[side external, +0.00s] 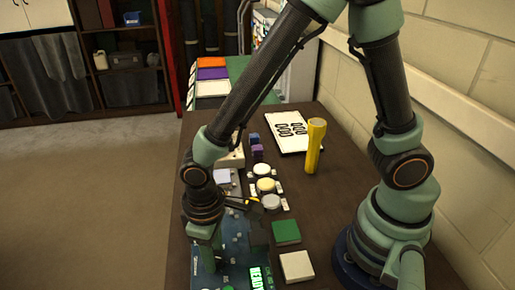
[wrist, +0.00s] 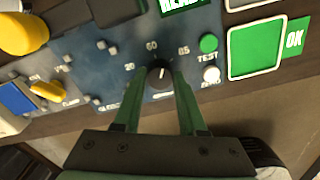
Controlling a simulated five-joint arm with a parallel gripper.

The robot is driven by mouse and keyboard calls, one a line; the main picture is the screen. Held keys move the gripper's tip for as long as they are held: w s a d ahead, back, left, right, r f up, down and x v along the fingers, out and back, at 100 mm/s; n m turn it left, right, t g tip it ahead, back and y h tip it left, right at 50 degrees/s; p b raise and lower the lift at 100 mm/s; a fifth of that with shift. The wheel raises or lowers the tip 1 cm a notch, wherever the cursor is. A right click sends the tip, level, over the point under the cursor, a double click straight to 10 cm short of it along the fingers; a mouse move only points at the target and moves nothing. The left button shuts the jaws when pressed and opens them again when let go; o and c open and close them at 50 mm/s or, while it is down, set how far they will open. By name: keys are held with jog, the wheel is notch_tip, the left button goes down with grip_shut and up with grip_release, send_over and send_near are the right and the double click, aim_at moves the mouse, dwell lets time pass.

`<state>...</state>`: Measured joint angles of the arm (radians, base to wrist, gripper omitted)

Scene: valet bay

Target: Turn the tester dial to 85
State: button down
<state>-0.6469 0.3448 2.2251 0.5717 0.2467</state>
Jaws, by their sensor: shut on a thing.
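The tester dial (wrist: 160,74) is a dark round knob with a short white mark, on a blue tester panel (wrist: 92,68). Labels 20, 60 and 85 (wrist: 183,51) run around it from left to right. The mark points roughly up, near 60; its exact reading is too small to tell. My gripper (wrist: 160,82) is shut on the dial, with one green finger on each side. In the side external view my gripper reaches down over the blue panel (side external: 238,262), and the dial is hidden there.
Right of the dial are a green TEST button (wrist: 208,43), a white button (wrist: 211,75) and a green OK pad (wrist: 256,50). A yellow lever (wrist: 46,90) lies left. In the side external view, a yellow flashlight (side external: 315,147) stands behind on the bench.

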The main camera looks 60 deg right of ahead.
jog(key=m, duration=0.5)
dwell(0.6)
jog(key=shift+c, duration=2.3)
grip_release()
notch_tip(320, 180, up, 12)
